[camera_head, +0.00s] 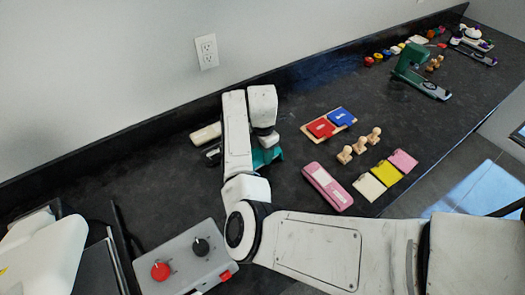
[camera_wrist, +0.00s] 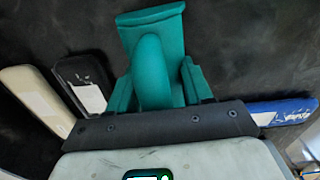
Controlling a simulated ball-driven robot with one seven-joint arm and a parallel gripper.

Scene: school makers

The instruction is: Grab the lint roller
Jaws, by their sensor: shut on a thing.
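The thing at my gripper is teal, with a flared end and a rounded, arched middle part; I take it to be the lint roller (camera_wrist: 152,28). Its teal (camera_head: 266,156) also shows below the end of my arm in the head view, partly hidden by my arm. My gripper (camera_wrist: 155,95) is shut on it, just in front of the dark mounting bar in the wrist view. The fingers are hard to tell apart from the teal thing. I cannot tell whether it touches the counter.
A cream block (camera_head: 206,133) and a black item (camera_head: 212,154) lie close left of my gripper. A pink case (camera_head: 327,187), red pad (camera_head: 321,128), blue pad (camera_head: 342,117) and wooden stamps (camera_head: 359,146) lie right. A grey control box (camera_head: 186,262) stands in front.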

